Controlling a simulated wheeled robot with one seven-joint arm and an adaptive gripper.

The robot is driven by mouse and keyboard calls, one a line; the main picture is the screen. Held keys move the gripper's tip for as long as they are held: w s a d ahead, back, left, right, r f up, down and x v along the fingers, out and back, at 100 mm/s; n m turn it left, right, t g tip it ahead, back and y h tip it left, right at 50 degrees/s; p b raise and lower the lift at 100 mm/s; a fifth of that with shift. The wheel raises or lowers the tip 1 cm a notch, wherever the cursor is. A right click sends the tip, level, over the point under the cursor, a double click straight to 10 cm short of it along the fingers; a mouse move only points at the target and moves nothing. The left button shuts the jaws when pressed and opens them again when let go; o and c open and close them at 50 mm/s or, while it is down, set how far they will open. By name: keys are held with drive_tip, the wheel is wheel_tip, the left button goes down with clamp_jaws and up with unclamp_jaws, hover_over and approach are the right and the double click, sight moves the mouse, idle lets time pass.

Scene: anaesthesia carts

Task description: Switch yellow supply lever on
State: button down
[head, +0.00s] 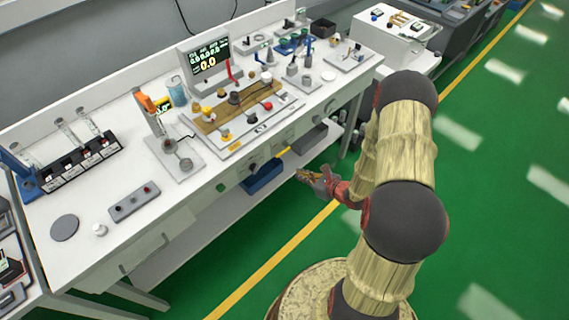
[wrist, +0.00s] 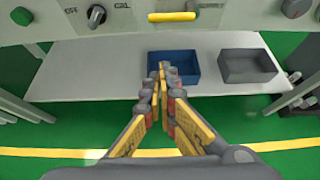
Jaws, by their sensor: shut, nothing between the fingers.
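The yellow supply lever (wrist: 172,16) is a short yellow bar lying level on the front panel of the bench, near the top of the wrist view. In the head view it is a small yellow strip (head: 284,151) under the bench's front edge. My gripper (wrist: 163,68) is shut and empty. Its fingertips are in front of the bench, below the lever in the wrist view and apart from it. In the head view my gripper (head: 304,173) is just right of the lever, over the floor side. No lettering beside the lever is legible.
A black knob (wrist: 96,14) marked OFF and CAL is left of the lever. A blue bin (wrist: 184,58) and a grey bin (wrist: 246,64) stand on the lower shelf (wrist: 85,75). Open green floor lies in front.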

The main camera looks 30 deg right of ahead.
drive_tip(key=b+x, duration=0.3)
drive_tip(key=x, duration=0.7)
drive_tip(key=r, duration=0.4)
drive_tip(key=shift+w+a+b, duration=0.2)
drive_tip(key=shift+w+b, duration=0.2)
drive_tip(key=shift+r, duration=0.15)
